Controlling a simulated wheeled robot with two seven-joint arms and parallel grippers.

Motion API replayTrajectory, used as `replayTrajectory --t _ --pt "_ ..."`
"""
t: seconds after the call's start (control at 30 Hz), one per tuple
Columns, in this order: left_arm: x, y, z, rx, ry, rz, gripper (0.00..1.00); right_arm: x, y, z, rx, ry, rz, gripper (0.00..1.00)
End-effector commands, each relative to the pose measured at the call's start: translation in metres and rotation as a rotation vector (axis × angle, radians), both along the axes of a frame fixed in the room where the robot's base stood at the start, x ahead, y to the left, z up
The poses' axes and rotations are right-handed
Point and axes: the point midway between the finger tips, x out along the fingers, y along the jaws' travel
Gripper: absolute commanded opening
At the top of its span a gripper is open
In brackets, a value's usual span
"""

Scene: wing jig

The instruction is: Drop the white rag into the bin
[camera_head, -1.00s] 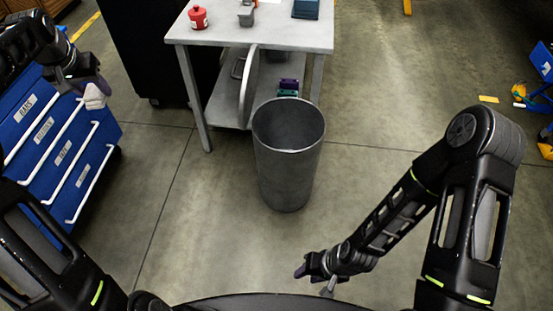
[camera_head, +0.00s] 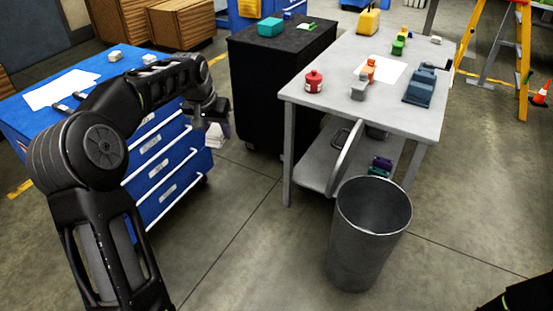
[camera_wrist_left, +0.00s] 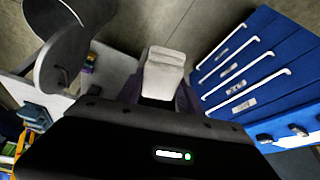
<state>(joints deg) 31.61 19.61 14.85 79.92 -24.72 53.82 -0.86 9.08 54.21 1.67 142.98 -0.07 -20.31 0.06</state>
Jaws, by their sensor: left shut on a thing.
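The white rag (camera_head: 215,136) hangs below my left gripper (camera_head: 217,124), in front of the blue drawer cabinet in the head view. In the left wrist view the rag (camera_wrist_left: 164,72) is a pale folded bundle between the purple-grey fingers, and the left gripper (camera_wrist_left: 162,95) is shut on it. The grey metal bin (camera_head: 365,245) stands open on the floor to the right of the gripper, apart from it. The bin's inside looks empty as far as it shows. My right gripper is out of view; only a dark bit of arm shows at the bottom right.
The blue drawer cabinet (camera_head: 165,165) stands close to my left arm. A grey workbench (camera_head: 345,95) with several objects stands behind the bin, a round panel (camera_head: 345,158) at its near side. A black cabinet (camera_head: 268,90) stands between them. Floor is clear before the bin.

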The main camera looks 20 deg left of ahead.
Motion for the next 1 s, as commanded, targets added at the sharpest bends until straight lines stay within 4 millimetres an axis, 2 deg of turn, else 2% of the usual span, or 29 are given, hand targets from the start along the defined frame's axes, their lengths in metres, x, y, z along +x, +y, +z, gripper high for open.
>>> replayTrajectory --t 0.17,0.27,0.4,0.53,0.6,0.7,1.0 --pt "0.001 -0.069 -0.022 0.008 0.011 -0.043 0.03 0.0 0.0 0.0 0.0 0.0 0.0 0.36" --pt "-0.005 -0.116 -0.037 0.012 0.01 -0.075 0.03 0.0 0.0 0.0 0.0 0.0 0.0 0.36" --pt "-0.022 -0.181 -0.058 0.015 0.004 -0.128 0.03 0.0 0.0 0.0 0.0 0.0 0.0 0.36" --pt "-0.043 -0.228 -0.074 0.007 -0.003 -0.173 0.03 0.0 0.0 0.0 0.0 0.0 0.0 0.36" --pt "-0.052 -0.245 -0.08 0.004 -0.005 -0.191 0.03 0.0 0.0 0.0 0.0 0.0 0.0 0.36" --pt "-0.061 -0.259 -0.085 -0.001 -0.007 -0.207 0.03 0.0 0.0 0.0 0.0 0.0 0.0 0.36" --pt "-0.064 -0.265 -0.088 -0.005 -0.008 -0.21 0.03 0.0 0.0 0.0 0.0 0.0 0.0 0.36"
